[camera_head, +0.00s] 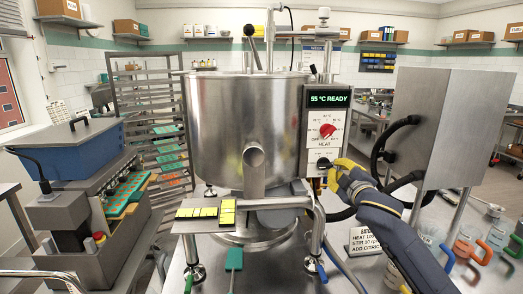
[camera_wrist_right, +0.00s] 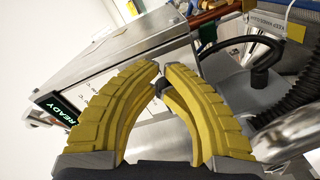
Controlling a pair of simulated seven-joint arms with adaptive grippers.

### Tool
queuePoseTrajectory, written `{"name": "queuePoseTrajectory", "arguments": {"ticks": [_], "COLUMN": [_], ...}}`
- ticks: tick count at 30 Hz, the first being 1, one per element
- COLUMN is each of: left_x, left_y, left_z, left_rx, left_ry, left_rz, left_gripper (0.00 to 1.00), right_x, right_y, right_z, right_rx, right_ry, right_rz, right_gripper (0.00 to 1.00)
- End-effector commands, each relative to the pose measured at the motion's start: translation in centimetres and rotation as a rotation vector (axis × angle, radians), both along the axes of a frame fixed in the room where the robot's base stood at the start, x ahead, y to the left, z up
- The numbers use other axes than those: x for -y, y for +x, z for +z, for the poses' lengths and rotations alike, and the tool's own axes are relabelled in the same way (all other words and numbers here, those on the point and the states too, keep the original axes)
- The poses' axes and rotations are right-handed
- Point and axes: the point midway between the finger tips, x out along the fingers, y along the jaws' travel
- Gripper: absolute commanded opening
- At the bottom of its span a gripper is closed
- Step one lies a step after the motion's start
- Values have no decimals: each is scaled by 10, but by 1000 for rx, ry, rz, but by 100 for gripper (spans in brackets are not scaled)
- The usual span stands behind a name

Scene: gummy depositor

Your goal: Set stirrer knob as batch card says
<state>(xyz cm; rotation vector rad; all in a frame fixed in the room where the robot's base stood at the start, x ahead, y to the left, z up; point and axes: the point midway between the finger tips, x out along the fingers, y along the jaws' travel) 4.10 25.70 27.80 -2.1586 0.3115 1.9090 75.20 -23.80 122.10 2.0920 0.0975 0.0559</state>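The stirrer knob (camera_head: 323,163) is a small black knob on the lower white plate of the control box, below the red HEAT knob (camera_head: 327,131). My right gripper (camera_head: 334,172), with yellow fingers, is at this black knob from the lower right. In the right wrist view the fingertips (camera_wrist_right: 162,74) nearly meet, with a dark piece of the knob (camera_wrist_right: 164,88) between them. The knob's pointer and scale are too small or covered to read. The batch card (camera_head: 362,240) has lines starting HEAT, STIR and ADD; my arm covers part of it. My left gripper is not in view.
The green display (camera_head: 329,99) reads 55 °C READY. The steel kettle (camera_head: 243,130) stands left of the control box. A steel cabinet (camera_head: 447,125) with black hoses (camera_head: 390,140) is close on the right. The depositor (camera_head: 75,190) stands at the left.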

Motion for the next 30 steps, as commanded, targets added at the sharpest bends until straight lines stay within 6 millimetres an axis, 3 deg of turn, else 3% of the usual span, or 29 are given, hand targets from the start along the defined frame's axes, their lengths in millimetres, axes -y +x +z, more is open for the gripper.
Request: {"name": "queuePoseTrajectory", "arguments": {"ticks": [30], "left_x": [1], "left_y": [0], "left_z": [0], "left_rx": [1], "left_ry": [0], "left_rz": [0], "left_gripper": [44], "right_x": [-10], "right_y": [-1], "right_z": [-19], "right_rx": [-2], "right_ry": [3], "right_rz": [7], "right_gripper": [0]}}
